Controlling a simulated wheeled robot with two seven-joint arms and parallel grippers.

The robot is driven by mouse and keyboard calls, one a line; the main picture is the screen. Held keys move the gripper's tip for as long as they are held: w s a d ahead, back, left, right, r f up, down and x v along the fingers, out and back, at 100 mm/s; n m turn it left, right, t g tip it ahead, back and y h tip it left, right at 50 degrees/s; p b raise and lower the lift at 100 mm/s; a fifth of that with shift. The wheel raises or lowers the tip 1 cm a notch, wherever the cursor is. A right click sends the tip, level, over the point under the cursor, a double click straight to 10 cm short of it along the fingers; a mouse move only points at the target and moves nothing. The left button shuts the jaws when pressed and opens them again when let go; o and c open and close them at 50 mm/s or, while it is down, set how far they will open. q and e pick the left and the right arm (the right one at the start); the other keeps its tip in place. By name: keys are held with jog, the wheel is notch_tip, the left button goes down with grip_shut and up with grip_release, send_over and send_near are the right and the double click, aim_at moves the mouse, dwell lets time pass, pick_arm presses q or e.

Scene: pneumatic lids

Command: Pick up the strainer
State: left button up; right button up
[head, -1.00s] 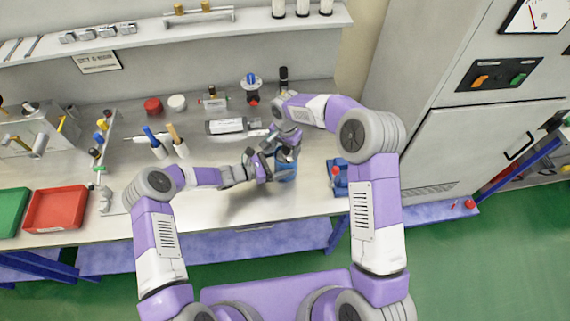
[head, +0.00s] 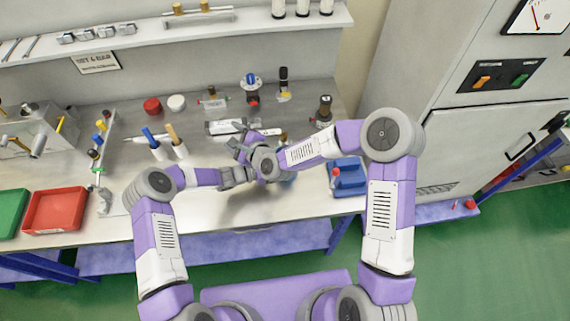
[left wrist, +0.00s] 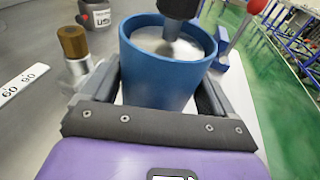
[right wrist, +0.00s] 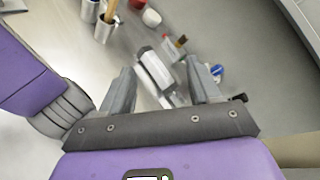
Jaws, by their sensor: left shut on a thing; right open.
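My left gripper (left wrist: 155,100) is shut on a blue cup (left wrist: 150,75) and holds it upright between its fingers. In the left wrist view a dark piece with a grey stem (left wrist: 178,12) appears over the cup's mouth; I cannot tell if it is inside or behind. My right gripper (right wrist: 160,88) is open and empty. A silver-grey body (right wrist: 155,72) lies on the bench beyond and between its fingers; it also shows in the head view (head: 222,127), partly covered. I cannot tell for certain which piece is the strainer. My right arm hides most of the cup in the head view.
Two holders with a blue-handled tool (head: 151,137) and an orange-handled tool (head: 172,134) stand left of the grippers. Red (head: 152,105) and white (head: 177,102) caps lie behind. A blue tray (head: 350,178) is at right. The front bench strip is clear.

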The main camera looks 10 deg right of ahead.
jog(key=s+d+f+m+t+h, duration=0.2)
jog(key=s+d+m+h, duration=0.25)
jog(key=m, duration=0.45)
jog(key=m+h, duration=0.5)
jog(key=m, duration=0.3)
send_near(285, 146)
jog(key=shift+g, duration=0.3)
jog(key=shift+x, duration=5.6)
jog(key=shift+f, duration=0.1)
grip_shut()
